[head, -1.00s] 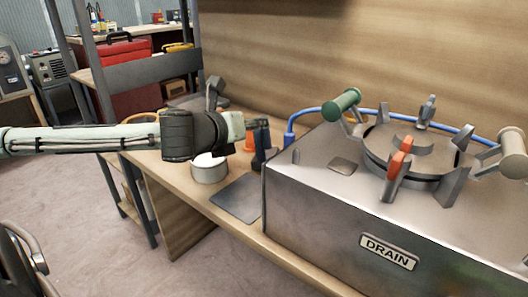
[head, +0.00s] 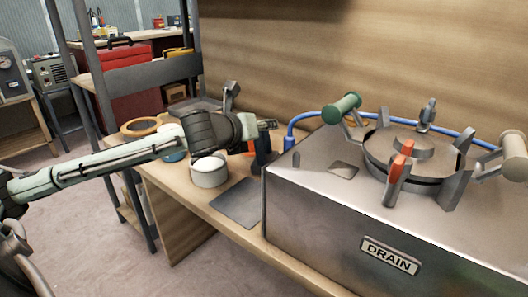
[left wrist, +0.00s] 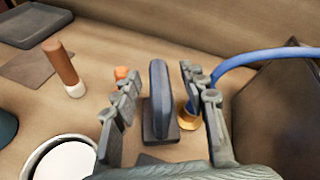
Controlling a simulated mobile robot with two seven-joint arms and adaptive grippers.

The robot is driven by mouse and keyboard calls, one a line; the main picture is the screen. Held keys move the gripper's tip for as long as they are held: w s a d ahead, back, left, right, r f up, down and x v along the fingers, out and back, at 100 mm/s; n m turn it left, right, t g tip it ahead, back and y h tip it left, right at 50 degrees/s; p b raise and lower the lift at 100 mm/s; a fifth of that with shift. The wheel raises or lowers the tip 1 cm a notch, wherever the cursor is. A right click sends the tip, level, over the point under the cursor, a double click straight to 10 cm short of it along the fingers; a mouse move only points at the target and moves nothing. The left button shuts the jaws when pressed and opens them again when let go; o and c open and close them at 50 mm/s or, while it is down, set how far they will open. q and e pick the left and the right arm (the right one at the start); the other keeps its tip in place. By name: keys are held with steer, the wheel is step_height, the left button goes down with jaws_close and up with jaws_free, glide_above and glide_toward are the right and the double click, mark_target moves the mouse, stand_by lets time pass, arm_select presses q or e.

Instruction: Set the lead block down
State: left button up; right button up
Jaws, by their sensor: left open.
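A dark grey upright block on a flat foot, which I take to be the lead block (left wrist: 159,90), stands on the wooden bench in the left wrist view. My left gripper (left wrist: 165,105) is open, with one finger on each side of it and visible gaps between. In the head view my left gripper (head: 262,138) is at the left end of the metal drain box (head: 330,215), and the block (head: 257,160) shows only partly below it. My right gripper is not in view.
A white round tin (head: 209,172) and a flat dark grey plate (head: 238,201) lie near the bench's front edge. A brown-and-white cylinder (left wrist: 66,70) stands close by. A blue hose (left wrist: 265,55) runs behind toward the drain box. A tan ring (head: 143,127) lies farther left.

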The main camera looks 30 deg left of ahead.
arm_select(q)
jaws_close()
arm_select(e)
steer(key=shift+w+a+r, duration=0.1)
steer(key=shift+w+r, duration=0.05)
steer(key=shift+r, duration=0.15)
arm_select(q)
steer(key=shift+r, duration=0.3)
steer(key=shift+w, duration=0.1)
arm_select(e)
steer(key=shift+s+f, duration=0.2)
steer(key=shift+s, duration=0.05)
